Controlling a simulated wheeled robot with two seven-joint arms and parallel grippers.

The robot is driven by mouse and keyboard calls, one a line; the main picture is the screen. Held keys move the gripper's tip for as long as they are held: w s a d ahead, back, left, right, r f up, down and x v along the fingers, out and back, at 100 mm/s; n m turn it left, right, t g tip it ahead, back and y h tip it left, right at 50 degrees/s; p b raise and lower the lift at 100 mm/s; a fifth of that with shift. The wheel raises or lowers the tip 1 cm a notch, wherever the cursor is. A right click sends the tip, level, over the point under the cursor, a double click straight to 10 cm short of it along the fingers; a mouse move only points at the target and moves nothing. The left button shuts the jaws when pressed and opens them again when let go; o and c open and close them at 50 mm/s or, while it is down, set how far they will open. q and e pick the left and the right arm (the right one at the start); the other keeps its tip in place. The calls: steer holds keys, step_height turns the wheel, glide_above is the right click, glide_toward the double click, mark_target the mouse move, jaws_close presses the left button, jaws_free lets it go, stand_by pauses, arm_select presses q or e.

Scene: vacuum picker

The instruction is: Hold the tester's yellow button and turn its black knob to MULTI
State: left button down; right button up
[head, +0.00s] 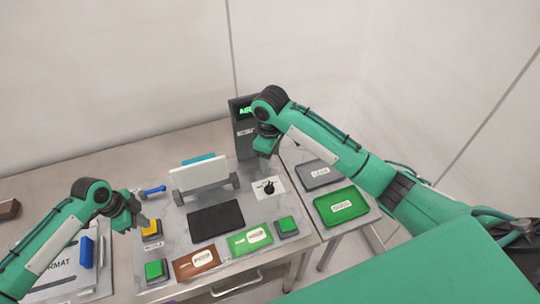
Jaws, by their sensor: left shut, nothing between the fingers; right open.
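The yellow button (152,229) sits on a dark square base near the left edge of the grey tester panel. My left gripper (146,221) is shut and empty, its tips right at the button's upper left side; I cannot tell whether they touch it. The black knob (269,187) stands on a white dial card (264,194) at the panel's right side. The dial's lettering is too small to read. My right gripper (264,158) is open and empty, pointing down above and behind the knob, apart from it.
A dark display post (243,135) with green text stands behind my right gripper. A white upright plate (198,175) and black pad (216,221) occupy the middle. Green buttons (156,269) (287,226) line the front. Green (341,206) and grey (316,176) trays lie right.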

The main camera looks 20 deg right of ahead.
arm_select(q)
steer(key=shift+r+p, duration=1.9)
steer(key=shift+r, duration=0.75)
steer(key=shift+w+f, duration=0.1)
steer(key=shift+w, duration=0.05)
